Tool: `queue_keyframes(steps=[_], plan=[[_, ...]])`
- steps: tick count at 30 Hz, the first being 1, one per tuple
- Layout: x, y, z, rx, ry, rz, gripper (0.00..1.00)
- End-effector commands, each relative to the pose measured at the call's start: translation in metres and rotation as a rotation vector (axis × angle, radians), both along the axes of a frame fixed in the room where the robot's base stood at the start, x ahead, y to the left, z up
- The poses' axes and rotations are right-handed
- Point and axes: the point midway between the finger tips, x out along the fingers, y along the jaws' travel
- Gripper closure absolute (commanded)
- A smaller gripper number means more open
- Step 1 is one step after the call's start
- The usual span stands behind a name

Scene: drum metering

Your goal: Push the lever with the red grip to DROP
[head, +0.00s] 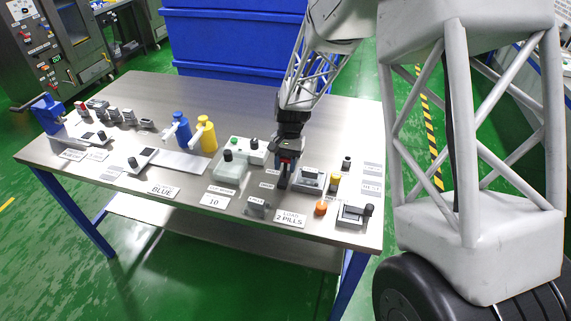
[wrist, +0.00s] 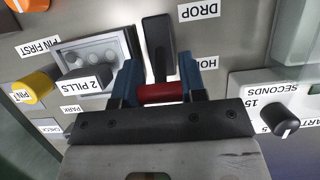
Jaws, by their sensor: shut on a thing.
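The red grip (wrist: 162,93) of the lever lies crosswise between the blue fingers of my gripper (wrist: 160,85) in the wrist view. The fingers are shut on it from both sides. The lever's dark arm (wrist: 158,45) runs from the grip towards the top of that picture. The DROP label (wrist: 198,12) is at the top, right of the lever. A partly covered label starting "HO" (wrist: 207,63) is beside the right finger. In the head view my gripper (head: 285,165) points down over the table, hiding most of the lever.
A box marked 2 PILLS (wrist: 85,65) and a yellow knob (wrist: 35,85) are left in the wrist view. A SECONDS dial (wrist: 285,122) is right. On the table (head: 130,190), blue (head: 178,130) and yellow (head: 206,136) dispensers stand left of my gripper.

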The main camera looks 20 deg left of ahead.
Motion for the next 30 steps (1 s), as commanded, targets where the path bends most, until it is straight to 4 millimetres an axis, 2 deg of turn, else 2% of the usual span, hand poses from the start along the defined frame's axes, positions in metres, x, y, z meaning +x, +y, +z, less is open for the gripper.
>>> queue_keyframes(steps=[11, 30], plan=[[-0.006, 0.000, 0.002, 0.000, -0.099, 0.002, 1.00], [-0.024, 0.000, 0.002, 0.000, -0.447, 0.004, 1.00]])
